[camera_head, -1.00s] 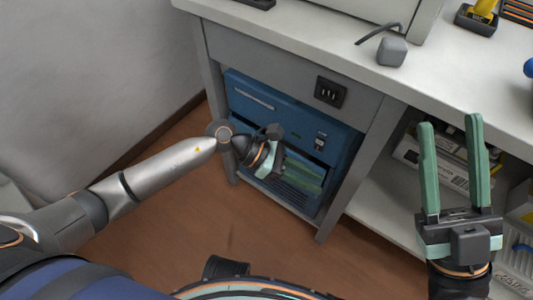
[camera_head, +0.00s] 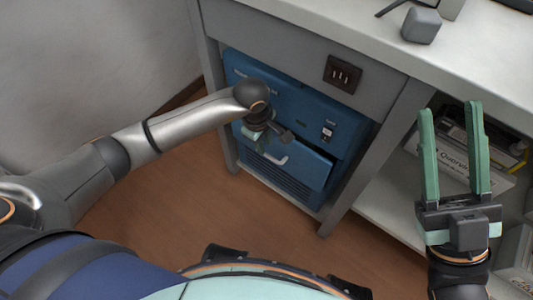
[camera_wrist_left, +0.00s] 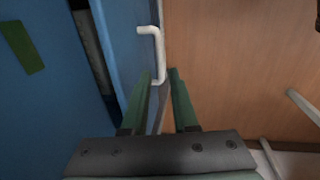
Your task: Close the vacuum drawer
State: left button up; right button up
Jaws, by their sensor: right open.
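The blue vacuum unit (camera_head: 341,142) stands under the bench. Its drawer (camera_head: 305,168) is in the lower part and stands out from the body, with a dark gap above it. A pale handle (camera_head: 273,160) is on the drawer front; the left wrist view also shows this handle (camera_wrist_left: 152,32). My left gripper (camera_wrist_left: 160,75) is at the drawer front, its fingers partly apart, with the handle's near end close to the fingertips. I cannot tell whether they touch. In the head view, its wrist hides part of the unit. My right gripper (camera_head: 449,107) is open and empty.
The grey bench (camera_head: 380,55) runs above the unit, with a black socket panel (camera_head: 342,74) on its front. A bench leg (camera_head: 373,160) stands right of the unit. A shelf with boxes (camera_head: 460,160) is behind my right gripper. The brown floor (camera_head: 200,200) is clear in front.

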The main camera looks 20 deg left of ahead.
aim_at(267, 155)
pick_arm(q)
jog(key=f, duration=0.1)
jog(key=f+b, duration=0.1)
jog(key=f, duration=0.1)
jog(key=w+f, duration=0.1)
jog(key=f, duration=0.1)
jog(key=shift+d+f+b, duration=0.15)
jog(key=shift+b, duration=0.25)
pick_arm(e)
notch_tip(267, 155, down, 3)
jog(key=shift+w+a+r, duration=0.15)
pick_arm(q)
grip_shut()
dwell(0.7)
